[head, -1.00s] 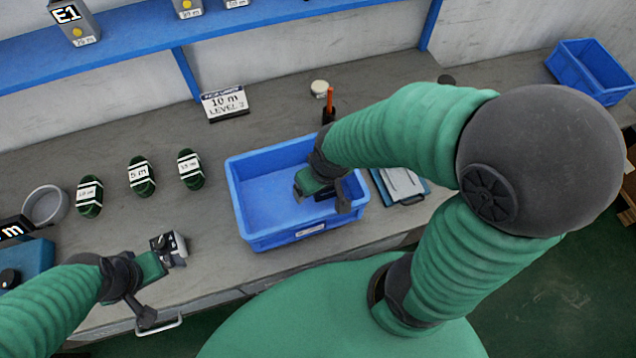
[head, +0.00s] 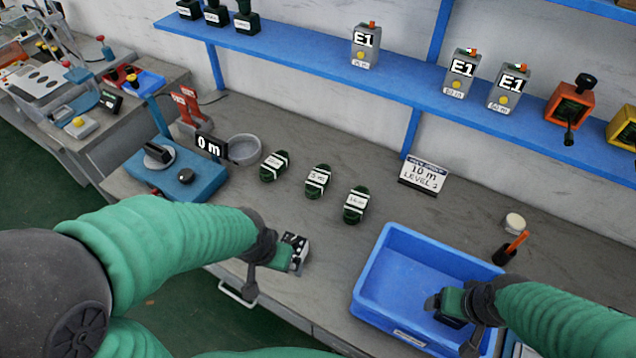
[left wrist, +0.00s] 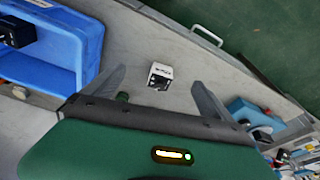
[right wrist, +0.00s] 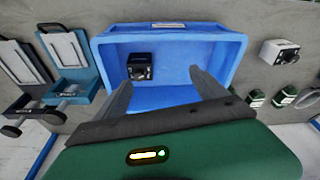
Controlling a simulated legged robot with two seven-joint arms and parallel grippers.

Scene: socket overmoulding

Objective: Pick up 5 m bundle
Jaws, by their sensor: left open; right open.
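Three dark green bundles with white labels lie in a row on the grey bench in the head view. The middle bundle (head: 318,181) reads 5 m; the others are the left bundle (head: 273,166) and the right bundle (head: 356,205), their labels hard to read. My left gripper (head: 274,260) is open and empty above the bench, nearer the front edge than the bundles. My right gripper (head: 448,312) is open over the blue bin (head: 376,262). The right wrist view shows bundles at its right edge, including one green bundle (right wrist: 255,98).
A small black-and-white block (left wrist: 160,76) lies on the bench below my left gripper. A black box (right wrist: 140,66) is in the blue bin. A blue device (head: 172,180), grey dish (head: 243,149), 10 m sign (head: 424,177) and orange-handled tool (head: 509,248) stand around. A blue shelf (head: 300,62) runs behind.

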